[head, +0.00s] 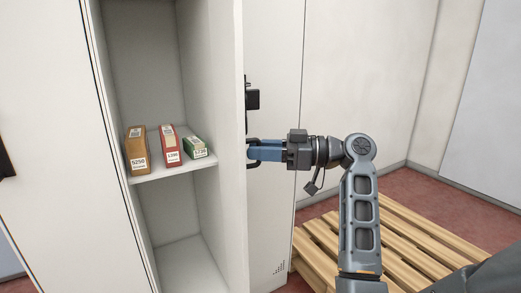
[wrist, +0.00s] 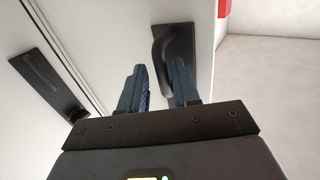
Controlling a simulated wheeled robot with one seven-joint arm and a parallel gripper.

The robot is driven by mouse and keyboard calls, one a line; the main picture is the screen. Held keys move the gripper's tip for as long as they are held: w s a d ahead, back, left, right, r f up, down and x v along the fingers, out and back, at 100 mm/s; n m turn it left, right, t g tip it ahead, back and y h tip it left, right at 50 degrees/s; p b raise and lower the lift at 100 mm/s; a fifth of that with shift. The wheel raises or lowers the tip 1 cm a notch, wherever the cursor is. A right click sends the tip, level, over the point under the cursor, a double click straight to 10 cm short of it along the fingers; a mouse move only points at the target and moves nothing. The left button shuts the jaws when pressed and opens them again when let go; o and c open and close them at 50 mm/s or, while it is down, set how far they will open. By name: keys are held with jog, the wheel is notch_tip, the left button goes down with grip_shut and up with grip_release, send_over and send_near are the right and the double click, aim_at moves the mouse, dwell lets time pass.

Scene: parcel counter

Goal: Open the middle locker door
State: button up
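The middle locker's door (head: 240,215) stands wide open and shows nearly edge-on in the head view; its outer face (wrist: 112,35) shows in the wrist view. Its dark loop handle (head: 250,141) sticks out on the right side of the door. My gripper (head: 256,153) has its blue fingers at this handle, coming from the right. The exact contact is partly hidden.
Another locker door (head: 275,60) is close behind the handle. A wooden pallet (head: 400,235) lies on the floor at right.

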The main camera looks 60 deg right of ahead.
jog(key=v, duration=0.7)
jog(key=shift+s+d, duration=0.15)
jog(key=shift+s, duration=0.15)
